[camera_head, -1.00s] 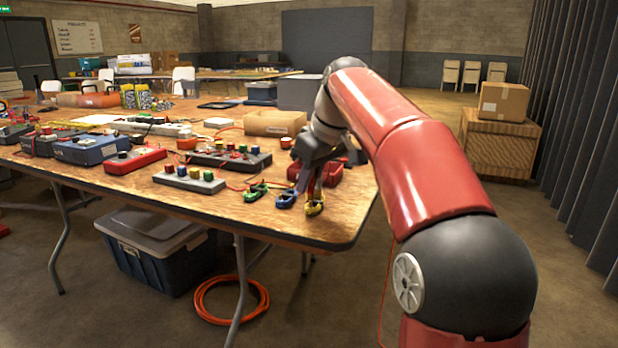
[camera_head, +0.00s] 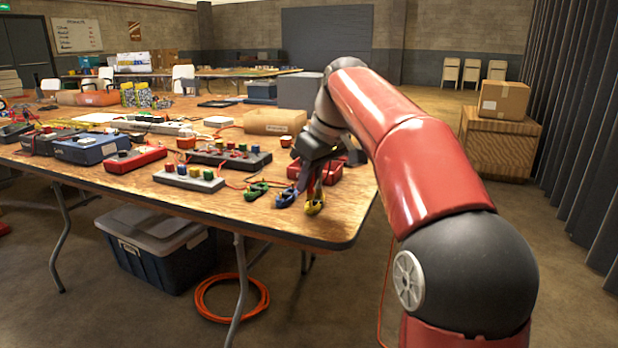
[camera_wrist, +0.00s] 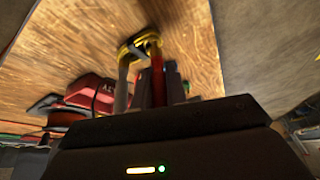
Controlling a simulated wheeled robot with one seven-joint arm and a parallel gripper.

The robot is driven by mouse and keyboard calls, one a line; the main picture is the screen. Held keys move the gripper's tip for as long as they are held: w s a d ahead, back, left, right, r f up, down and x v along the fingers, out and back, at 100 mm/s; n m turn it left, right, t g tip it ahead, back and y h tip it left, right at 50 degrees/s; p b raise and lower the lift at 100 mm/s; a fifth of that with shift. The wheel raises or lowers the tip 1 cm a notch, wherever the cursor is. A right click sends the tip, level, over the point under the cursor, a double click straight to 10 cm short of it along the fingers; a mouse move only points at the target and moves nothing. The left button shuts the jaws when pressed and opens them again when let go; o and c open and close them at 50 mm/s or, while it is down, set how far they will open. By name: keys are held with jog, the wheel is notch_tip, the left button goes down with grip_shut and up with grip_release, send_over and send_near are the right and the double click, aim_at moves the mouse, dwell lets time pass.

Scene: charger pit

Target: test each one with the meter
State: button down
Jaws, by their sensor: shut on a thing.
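My gripper (camera_head: 311,186) points down over the near right corner of the table. It is shut on a slim red piece (camera_wrist: 157,78), which looks like a probe; its lower end is at or just above a yellow clip-like piece (camera_head: 314,205). I cannot tell whether they touch. The yellow piece also shows in the wrist view (camera_wrist: 141,44), beyond my fingertips. A blue one (camera_head: 286,198) and a green one (camera_head: 257,191) lie in a row to its left. A red box (camera_head: 327,170), perhaps the meter, sits behind my gripper, partly hidden; its display cannot be read.
A grey terminal box with coloured knobs (camera_head: 189,178) and a longer dark one (camera_head: 229,157) stand to the left. Red (camera_head: 135,159) and blue (camera_head: 91,148) boxes are further left. Bare wood lies along the table's front edge.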

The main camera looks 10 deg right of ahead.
jog(key=shift+f, duration=0.85)
dwell(1.2)
jog(key=c, duration=1)
grip_release()
notch_tip(320, 180, up, 8)
jog(key=p, duration=0.7)
jog(key=shift+f, duration=0.15)
jog(key=shift+f, duration=0.1)
